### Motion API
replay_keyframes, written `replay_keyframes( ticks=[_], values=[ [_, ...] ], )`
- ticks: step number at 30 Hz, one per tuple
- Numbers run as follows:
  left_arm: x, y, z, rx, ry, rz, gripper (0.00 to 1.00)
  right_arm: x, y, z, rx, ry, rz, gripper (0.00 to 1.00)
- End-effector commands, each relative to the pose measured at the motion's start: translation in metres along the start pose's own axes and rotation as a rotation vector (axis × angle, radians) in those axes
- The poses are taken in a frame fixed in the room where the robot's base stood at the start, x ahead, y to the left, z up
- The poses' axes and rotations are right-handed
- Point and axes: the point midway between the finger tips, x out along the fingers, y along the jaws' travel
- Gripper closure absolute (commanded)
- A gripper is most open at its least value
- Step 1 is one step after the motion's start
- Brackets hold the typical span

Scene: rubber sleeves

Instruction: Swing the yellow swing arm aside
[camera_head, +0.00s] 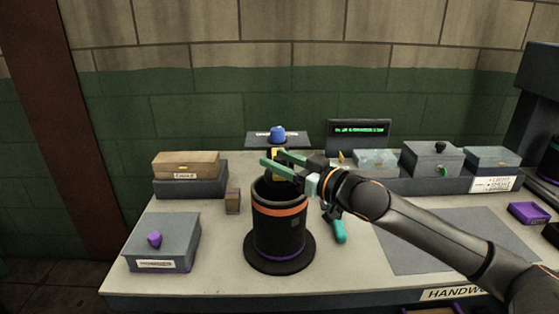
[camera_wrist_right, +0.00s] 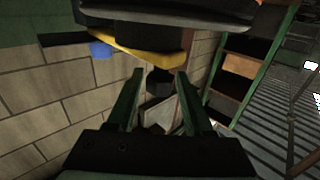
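The yellow swing arm (camera_head: 277,153) shows in small part behind my right gripper, above the back of the black cylinder (camera_head: 280,222) with orange and purple bands. In the right wrist view the yellow arm (camera_wrist_right: 155,62) crosses just beyond the fingertips, with a dark block (camera_wrist_right: 160,82) beside it. My right gripper (camera_head: 274,160) is over the cylinder's mouth, its green fingers apart. In the wrist view the gripper (camera_wrist_right: 158,76) is open, with the dark block seen between or just beyond its tips; contact cannot be told. My left gripper is not in view.
A box with a blue knob (camera_head: 278,134) stands behind the cylinder. A brown box (camera_head: 186,164) and a grey box with a purple knob (camera_head: 165,242) are at left. A small display (camera_head: 358,134) and several boxes stand at back right. A teal-handled tool (camera_head: 340,232) lies right of the cylinder.

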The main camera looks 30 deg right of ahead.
Motion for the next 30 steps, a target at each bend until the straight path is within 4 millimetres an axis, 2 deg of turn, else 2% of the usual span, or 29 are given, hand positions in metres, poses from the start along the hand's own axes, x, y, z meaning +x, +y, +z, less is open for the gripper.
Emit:
replay_keyframes(
  ticks=[2, 13, 30],
  values=[
    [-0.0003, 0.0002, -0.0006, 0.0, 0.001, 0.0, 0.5, -0.0001, -0.0001, 0.0, 0.0, 0.0, 0.0, 0.59],
    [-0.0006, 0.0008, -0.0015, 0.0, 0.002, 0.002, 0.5, -0.0001, -0.0002, 0.0001, 0.0, 0.0, 0.0, 1.0],
    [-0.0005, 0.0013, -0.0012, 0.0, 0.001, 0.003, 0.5, -0.0001, -0.0002, 0.0001, 0.0, 0.0, -0.001, 1.0]
  ],
)
